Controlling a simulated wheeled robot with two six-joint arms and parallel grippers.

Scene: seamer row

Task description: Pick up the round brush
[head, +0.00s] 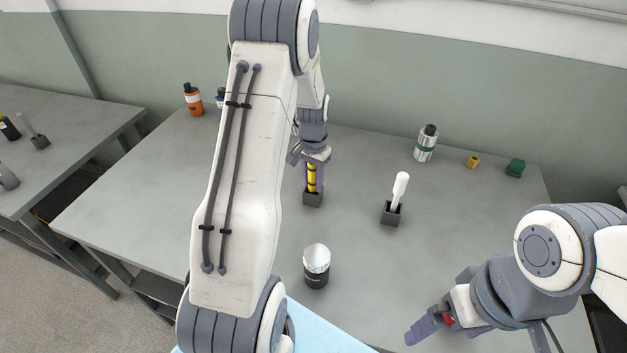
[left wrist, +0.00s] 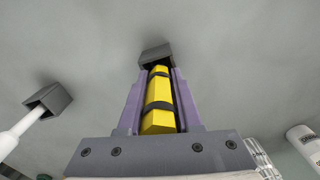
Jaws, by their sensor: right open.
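A yellow handle with black bands (head: 311,178) stands upright in a small dark grey holder (head: 312,199) on the table. Its lower end is hidden in the holder, so I cannot see whether it is the round brush. My left gripper (head: 313,172) points down over it. In the left wrist view, the purple fingers (left wrist: 157,95) are closed on both sides of the yellow handle (left wrist: 160,105). A white-handled tool (head: 399,188) stands tilted in another grey holder (head: 391,213) to the right; its lower end is hidden too. My right gripper (head: 440,335) is open and empty at the front right.
An orange bottle (head: 193,98) is at the back left.

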